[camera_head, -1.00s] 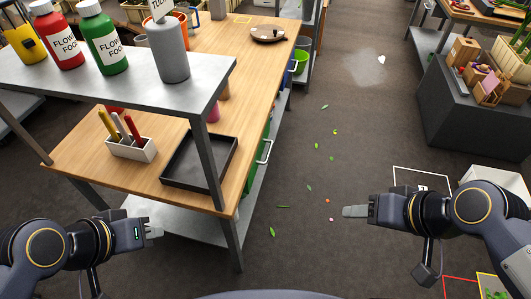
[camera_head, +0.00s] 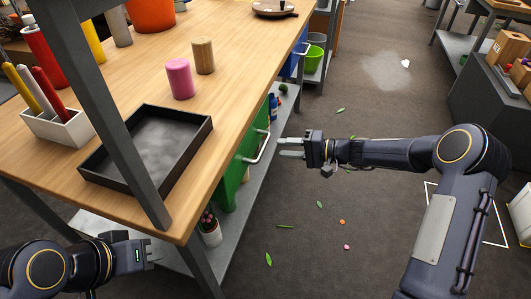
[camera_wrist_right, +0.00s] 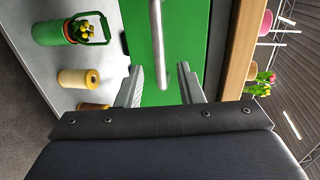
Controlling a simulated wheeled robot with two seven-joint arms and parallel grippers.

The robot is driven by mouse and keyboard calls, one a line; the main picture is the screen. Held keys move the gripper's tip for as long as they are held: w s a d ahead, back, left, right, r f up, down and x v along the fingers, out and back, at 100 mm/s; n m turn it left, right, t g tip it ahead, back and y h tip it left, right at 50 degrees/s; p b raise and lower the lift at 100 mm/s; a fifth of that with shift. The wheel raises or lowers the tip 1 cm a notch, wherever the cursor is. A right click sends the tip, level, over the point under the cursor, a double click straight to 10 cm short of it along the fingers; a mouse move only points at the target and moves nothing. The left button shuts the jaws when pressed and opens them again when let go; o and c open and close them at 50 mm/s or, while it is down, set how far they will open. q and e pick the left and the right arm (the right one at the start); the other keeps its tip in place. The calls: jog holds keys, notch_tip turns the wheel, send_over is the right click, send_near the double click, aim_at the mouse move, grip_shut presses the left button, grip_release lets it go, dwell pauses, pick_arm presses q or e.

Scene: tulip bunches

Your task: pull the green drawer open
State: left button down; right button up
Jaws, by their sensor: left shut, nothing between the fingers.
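The green drawer (camera_head: 232,178) is under the wooden bench top, on its right side. Its pale bar handle (camera_head: 260,150) sticks out to the right. My right gripper (camera_head: 281,148) is just right of the handle, fingers pointing at it. In the right wrist view the green front (camera_wrist_right: 190,28) fills the middle, and the handle bar (camera_wrist_right: 157,35) runs between the open fingers (camera_wrist_right: 160,68) without visible contact. Whether the drawer is fully closed is hard to tell. My left gripper (camera_head: 150,255) is shut and empty near the bench's front corner.
The wooden bench top (camera_head: 230,95) carries a black tray (camera_head: 195,140), a pink cylinder (camera_head: 179,78) and a tan cylinder (camera_head: 203,57). A grey post (camera_head: 118,110) rises at the bench's front. A lower shelf (camera_head: 262,190) lies below the drawer. The floor to the right is mostly clear.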

aim_at(263, 145)
jog(key=b+x, duration=0.1)
jog(key=x, duration=0.7)
grip_shut()
